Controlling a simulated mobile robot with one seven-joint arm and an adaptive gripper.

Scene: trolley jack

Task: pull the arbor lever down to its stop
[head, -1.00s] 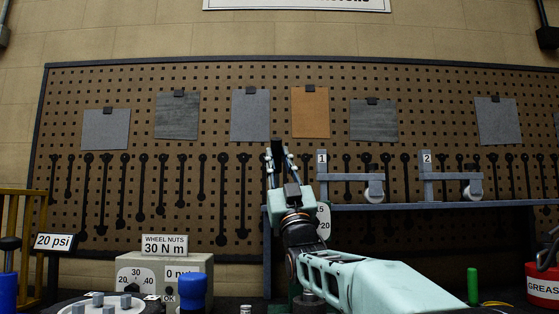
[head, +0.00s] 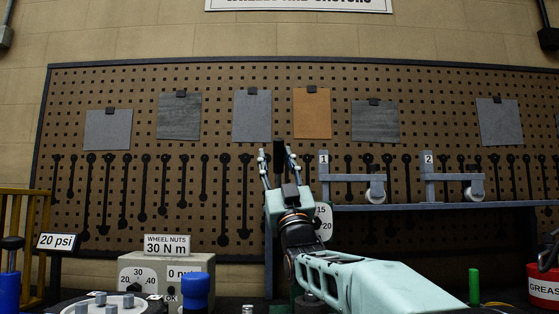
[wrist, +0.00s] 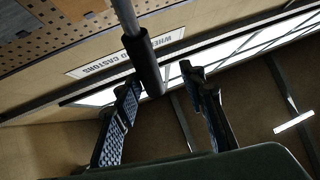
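The arbor lever shows in the wrist view as a grey rod ending in a black grip (wrist: 143,62). In the head view its black grip (head: 279,153) stands upright between my fingers. My gripper (head: 277,152) is open, with one finger on each side of the grip. In the wrist view the fingertips of my gripper (wrist: 160,80) are spread, and the grip's end lies between them with gaps visible. The rest of the press is hidden behind my gripper and arm.
A blue-grey shelf rail (head: 430,206) with numbered caster brackets stands to the right of my gripper. A dial box (head: 196,264) with a wheel nuts sign is at lower left. A red grease tub (head: 543,290) is at lower right. A pegboard (head: 230,135) fills the back.

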